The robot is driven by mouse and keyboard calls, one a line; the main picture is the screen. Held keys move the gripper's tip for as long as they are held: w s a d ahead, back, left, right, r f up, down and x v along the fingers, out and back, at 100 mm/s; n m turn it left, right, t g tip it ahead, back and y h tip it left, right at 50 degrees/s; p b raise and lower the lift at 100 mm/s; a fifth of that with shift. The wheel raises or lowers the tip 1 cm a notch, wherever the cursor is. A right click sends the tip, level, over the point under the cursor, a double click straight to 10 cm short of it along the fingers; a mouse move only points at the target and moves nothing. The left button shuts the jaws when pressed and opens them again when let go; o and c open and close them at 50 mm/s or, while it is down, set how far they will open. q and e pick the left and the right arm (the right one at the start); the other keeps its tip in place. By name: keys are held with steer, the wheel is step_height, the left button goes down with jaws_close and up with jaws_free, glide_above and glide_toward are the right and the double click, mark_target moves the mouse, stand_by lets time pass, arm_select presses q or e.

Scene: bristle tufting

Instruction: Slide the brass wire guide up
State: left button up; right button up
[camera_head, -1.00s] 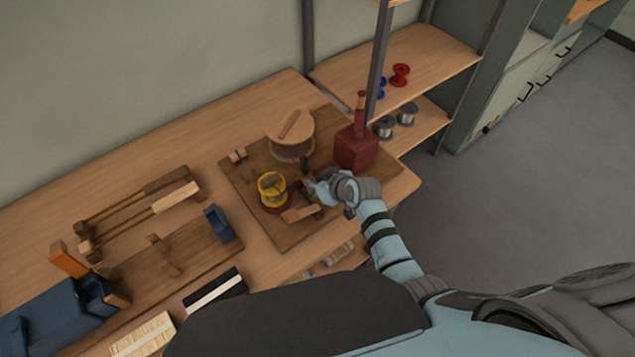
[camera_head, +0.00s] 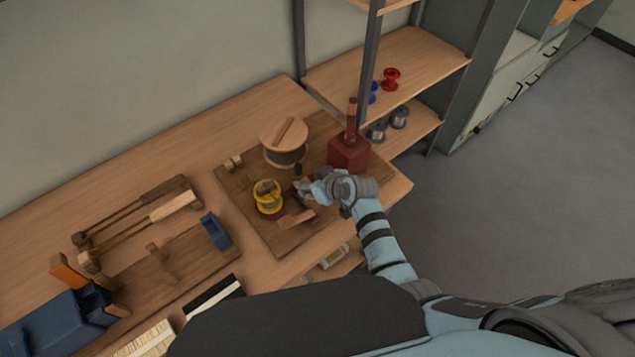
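My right gripper (camera_head: 303,189) reaches in from the right over the wooden tufting board (camera_head: 236,187). It is just right of a yellow wire spool (camera_head: 267,197). A small upright piece, dark with a yellowish tint (camera_head: 298,171), stands at the far side of the fingertips; it may be the brass wire guide, but it is too small to be sure. I cannot tell whether the fingers touch it, or whether they are open or shut. My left gripper is not in view.
Behind the gripper stand a round wooden-topped drum (camera_head: 285,142) and a dark red block with a post (camera_head: 349,154). A wooden lever (camera_head: 295,219) lies in front. Frames and a blue clamp (camera_head: 216,230) are at left. A shelf (camera_head: 425,62) with spools stands at back right.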

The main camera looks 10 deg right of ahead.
steer(key=v, duration=1.1)
steer(key=shift+s, duration=0.2)
steer(key=shift+r, duration=0.1)
steer(key=s+d+f+m+g+h, duration=0.25)
steer(key=s+d, duration=0.35)
steer(key=s, duration=0.6)
steer(key=s+d+f+m+g+h, duration=0.25)
steer(key=s+d, duration=0.35)
steer(key=s, duration=0.6)
step_height(320, 180, down, 19)
steer(key=d+b, duration=0.1)
steer(key=d, duration=0.1)
steer(key=s+f+g+b, duration=0.1)
steer(key=s+f, duration=1.4)
steer(key=shift+s+g+b, duration=0.3)
steer(key=shift+g, duration=0.1)
